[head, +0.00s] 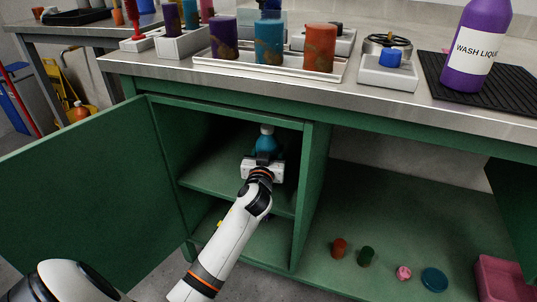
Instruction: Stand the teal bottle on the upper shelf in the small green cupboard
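The teal bottle (266,143) with a white cap is upright inside the small green cupboard, above the upper shelf (215,176). My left gripper (264,158) reaches into the cupboard directly in front of the bottle, at its lower part. The gripper's body hides the bottle's base and the fingers, so I cannot tell whether the fingers grip it or whether the base touches the shelf. The cupboard door (95,195) stands wide open to the left. My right gripper is out of view.
The cupboard's right wall (312,190) is close to my gripper. The worktop above holds a tray (218,66) with pillar-like pieces, a white device (388,75) and a purple wash bottle (476,50). Small items and a pink bin (503,280) lie low at right.

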